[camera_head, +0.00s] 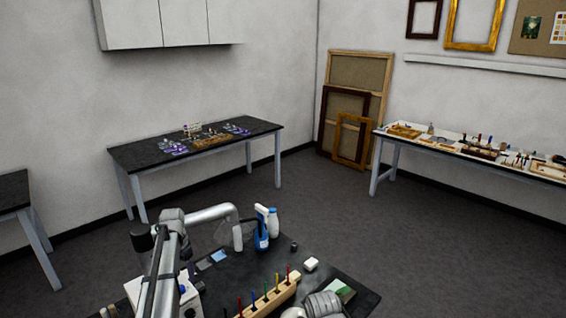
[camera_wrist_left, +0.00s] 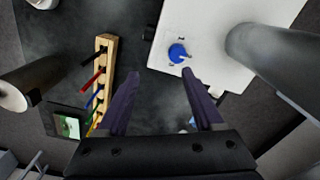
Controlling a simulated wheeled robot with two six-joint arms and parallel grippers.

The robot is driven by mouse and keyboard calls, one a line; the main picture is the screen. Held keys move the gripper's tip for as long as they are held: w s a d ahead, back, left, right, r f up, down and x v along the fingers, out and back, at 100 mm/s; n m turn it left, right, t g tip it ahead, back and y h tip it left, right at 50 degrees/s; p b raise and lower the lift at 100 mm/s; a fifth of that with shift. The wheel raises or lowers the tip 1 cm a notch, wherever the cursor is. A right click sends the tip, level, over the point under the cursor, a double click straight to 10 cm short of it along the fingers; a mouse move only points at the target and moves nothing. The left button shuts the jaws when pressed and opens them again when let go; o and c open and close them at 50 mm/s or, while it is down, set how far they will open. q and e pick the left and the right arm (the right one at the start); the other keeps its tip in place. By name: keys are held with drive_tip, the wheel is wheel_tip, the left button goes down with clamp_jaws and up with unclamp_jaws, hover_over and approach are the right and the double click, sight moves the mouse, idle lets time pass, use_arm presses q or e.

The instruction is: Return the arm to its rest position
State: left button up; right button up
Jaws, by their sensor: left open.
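My left arm (camera_head: 205,216) comes in from the left in the head view, bent over the near dark table (camera_head: 235,288). My left gripper shows clearly in the left wrist view (camera_wrist_left: 160,85), with two dark purple fingers apart and nothing between them. It points down above the table, between a wooden rack (camera_wrist_left: 100,75) of coloured handles and a white surface (camera_wrist_left: 215,35) bearing a blue item (camera_wrist_left: 178,53). In the head view its fingers are small and mostly hidden by the arm. My right gripper cannot be made out in either view.
A dark table (camera_head: 128,158) and a white table (camera_head: 470,152) stand farther back. Floor between is clear.

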use_arm(q)
drive_tip(key=s+d+f+b, duration=0.35)
drive_tip(key=s+d, duration=0.25)
drive_tip(key=d, duration=0.5)
drive_tip(key=s+d+f+b, duration=0.3)
drive_tip(key=s+d+f, duration=0.15)
drive_tip(key=d, duration=0.65)
drive_tip(key=s+d+f+b, duration=0.2)
drive_tip(key=s+d+b, duration=0.1)
drive_tip(key=s+d, duration=0.3)
drive_tip(key=s+d+f+y+b, duration=0.1)
drive_tip(key=s+d+f+b, duration=0.2)
drive_tip(key=s+d, duration=0.3)
drive_tip(key=s, duration=0.4)
drive_tip(key=shift+d+f, duration=0.2)
drive_tip(key=shift+d, duration=0.05)
